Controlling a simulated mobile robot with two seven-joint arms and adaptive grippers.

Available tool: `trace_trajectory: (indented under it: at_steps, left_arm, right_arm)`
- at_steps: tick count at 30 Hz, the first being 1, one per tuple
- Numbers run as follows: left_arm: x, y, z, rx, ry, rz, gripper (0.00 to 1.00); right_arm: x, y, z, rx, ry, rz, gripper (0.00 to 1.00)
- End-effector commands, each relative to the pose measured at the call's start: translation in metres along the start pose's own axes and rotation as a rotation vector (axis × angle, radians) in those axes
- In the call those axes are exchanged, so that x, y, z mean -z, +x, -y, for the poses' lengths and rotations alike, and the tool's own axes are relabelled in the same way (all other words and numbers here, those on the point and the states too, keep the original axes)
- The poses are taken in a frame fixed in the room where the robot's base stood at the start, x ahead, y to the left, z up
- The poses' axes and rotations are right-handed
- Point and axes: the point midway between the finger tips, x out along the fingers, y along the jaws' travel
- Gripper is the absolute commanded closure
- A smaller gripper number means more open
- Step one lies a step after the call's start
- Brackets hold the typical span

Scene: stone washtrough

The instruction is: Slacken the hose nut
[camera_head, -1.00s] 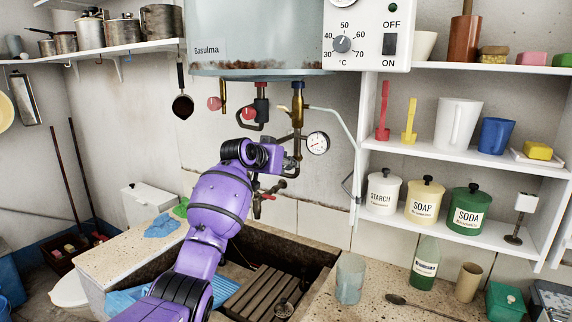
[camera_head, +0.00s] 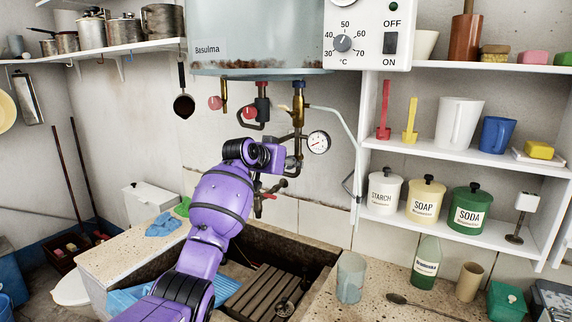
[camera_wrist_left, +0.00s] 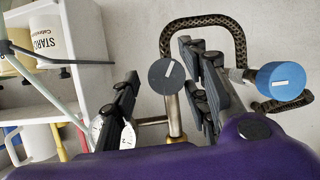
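My left gripper (camera_head: 286,156) is in front of the pipework under the boiler, its fingers mostly hidden behind my purple wrist in the head view. In the left wrist view the gripper (camera_wrist_left: 165,88) is open, with black fingers to either side of a grey round cap with a white line (camera_wrist_left: 167,76) on a metal stem. The cap looks nearer the right finger; contact cannot be told. A black braided hose (camera_wrist_left: 236,42) loops behind the right finger, and a blue knob (camera_wrist_left: 281,80) is right of it. I cannot tell which part is the hose nut. My right gripper is not in view.
The pressure gauge (camera_head: 318,142) hangs just right of the gripper, beside a brass pipe (camera_head: 298,115). The boiler (camera_head: 255,35) is above, the stone trough (camera_head: 315,254) below. Shelves with jars (camera_head: 425,200) stand to the right. A glass (camera_head: 350,280) stands on the worktop.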

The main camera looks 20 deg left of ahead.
Motion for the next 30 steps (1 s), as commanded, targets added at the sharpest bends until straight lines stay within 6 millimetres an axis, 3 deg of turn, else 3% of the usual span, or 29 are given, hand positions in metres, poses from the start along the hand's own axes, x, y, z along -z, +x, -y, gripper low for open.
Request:
trace_trajectory:
  at_steps: [5,18,24,30]
  left_arm:
    - [0.001,-0.018,0.002,0.002,0.001,-0.003,0.58]
    - [-0.001,-0.103,0.0,0.001,0.001,0.002,0.58]
    - [-0.002,-0.117,0.0,-0.001,0.0,0.004,0.58]
    - [-0.002,-0.118,0.0,-0.001,-0.001,0.004,0.58]
  right_arm:
    - [0.0,0.0,0.0,0.0,-0.001,0.001,1.0]
    - [-0.001,0.0,0.0,0.001,-0.002,0.002,1.0]
    - [-0.001,0.0,0.0,0.001,-0.003,0.002,1.0]
    - [-0.001,0.0,0.0,0.001,-0.003,0.002,1.0]
